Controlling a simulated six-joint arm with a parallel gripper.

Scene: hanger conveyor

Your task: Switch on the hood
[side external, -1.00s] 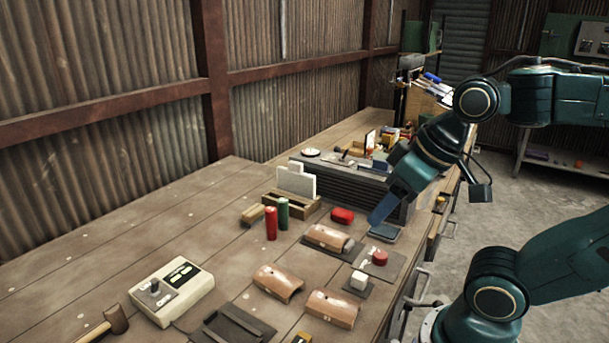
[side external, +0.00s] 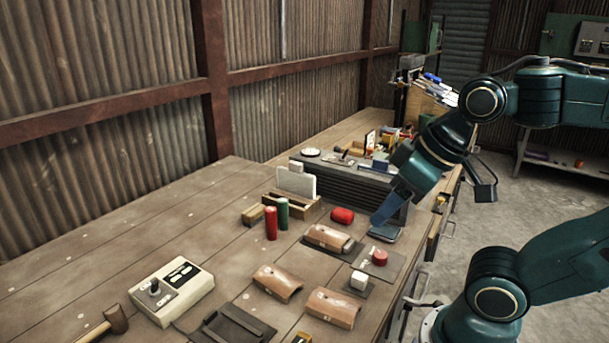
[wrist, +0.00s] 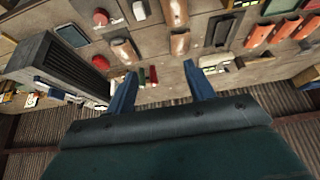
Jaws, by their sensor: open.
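No thing is plainly marked as the hood. A dark ribbed box (side external: 350,187) stands on the bench and may be it; it also shows at the left of the wrist view (wrist: 62,72). A red button (side external: 380,257) on a dark plate and a white button (side external: 359,280) on another lie in front of it. A pale control box (side external: 170,292) with a dark knob sits at the front left. My gripper (side external: 377,221) is open and empty, beside the box's front end and near a small dark flat pad (side external: 386,232). Its two blue fingers are apart in the wrist view (wrist: 160,69).
A wooden holder (side external: 294,206) stands behind. The bench's left part is mostly clear, along a corrugated wall.

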